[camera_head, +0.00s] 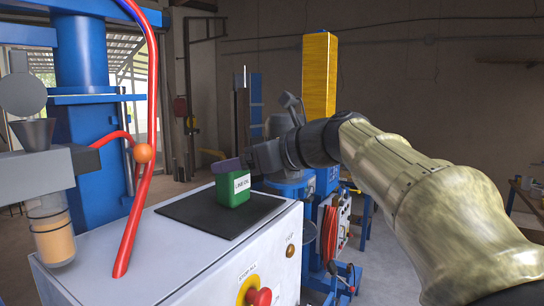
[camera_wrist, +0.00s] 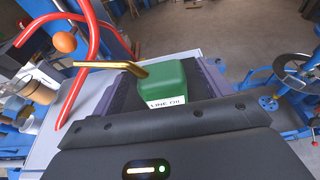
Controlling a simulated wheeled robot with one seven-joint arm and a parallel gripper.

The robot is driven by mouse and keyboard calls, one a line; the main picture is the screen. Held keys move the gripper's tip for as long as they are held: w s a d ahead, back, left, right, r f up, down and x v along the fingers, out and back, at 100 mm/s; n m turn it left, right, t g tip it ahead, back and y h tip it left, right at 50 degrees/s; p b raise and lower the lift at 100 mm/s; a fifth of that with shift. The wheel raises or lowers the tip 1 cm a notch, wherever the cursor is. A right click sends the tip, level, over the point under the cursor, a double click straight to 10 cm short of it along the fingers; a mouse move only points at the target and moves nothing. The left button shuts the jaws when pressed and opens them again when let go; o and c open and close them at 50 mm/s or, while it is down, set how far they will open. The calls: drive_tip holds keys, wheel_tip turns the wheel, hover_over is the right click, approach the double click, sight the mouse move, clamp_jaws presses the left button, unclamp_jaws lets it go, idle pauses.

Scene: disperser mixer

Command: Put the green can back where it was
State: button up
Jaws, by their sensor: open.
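The green can (camera_head: 233,189), with a white label, stands upright on a black mat (camera_head: 186,208) on top of the white cabinet. In the wrist view, the green can (camera_wrist: 164,80) shows its label and a brass spout (camera_wrist: 122,68) pointing left. My gripper (camera_head: 228,166) reaches in from the right at the height of the can's top. Its jaws are open, with one finger on each side of the can in the wrist view. Whether the fingers touch the can cannot be told. The can's far side is hidden.
The white cabinet (camera_head: 178,262) carries a red emergency button (camera_head: 259,296) on its front. A blue machine column (camera_head: 85,120), red hoses (camera_head: 141,200) and a clear container with orange contents (camera_head: 53,238) stand left of the mat. Blue equipment stands behind on the right.

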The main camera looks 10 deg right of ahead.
drive_tip(key=b+v, duration=0.2)
drive_tip(key=v, duration=0.8)
idle(0.3)
